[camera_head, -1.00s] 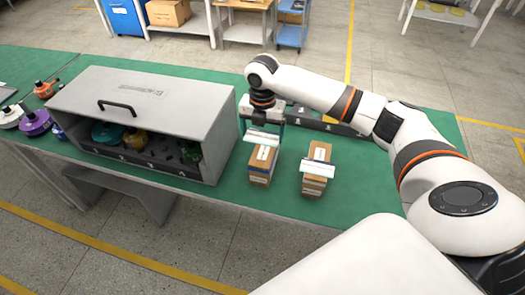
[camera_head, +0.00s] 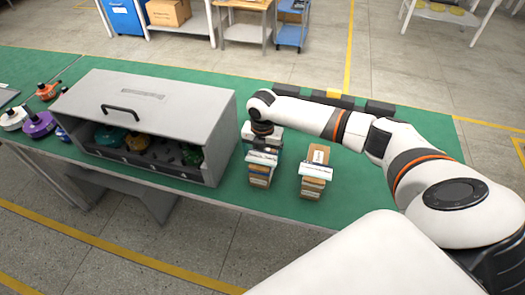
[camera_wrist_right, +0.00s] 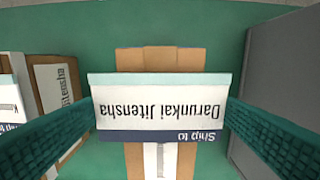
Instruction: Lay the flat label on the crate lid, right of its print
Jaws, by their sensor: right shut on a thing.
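The grey crate (camera_head: 216,120) stands on the bench with its front open. Its lid (camera_head: 190,95) has a black handle and a small print (camera_head: 143,95) at the back. My right gripper (camera_head: 262,150) is right of the crate, pointing down over a cardboard box. In the wrist view its teal fingers (camera_wrist_right: 161,112) are at both side edges of a white label (camera_wrist_right: 160,100), shut on it. The label reads "Darunkai Jitensha" upside down, with a dark blue "Ship to" band. Any gap between label and box is hard to tell. My left gripper is out of view.
The cardboard box (camera_head: 260,181) is below my right gripper. A second box (camera_head: 319,154) with a white label (camera_head: 315,172) stands to its right. Motors lie inside the crate and left of it. Dark bins (camera_head: 300,93) line the bench's back edge. The lid is clear around its handle.

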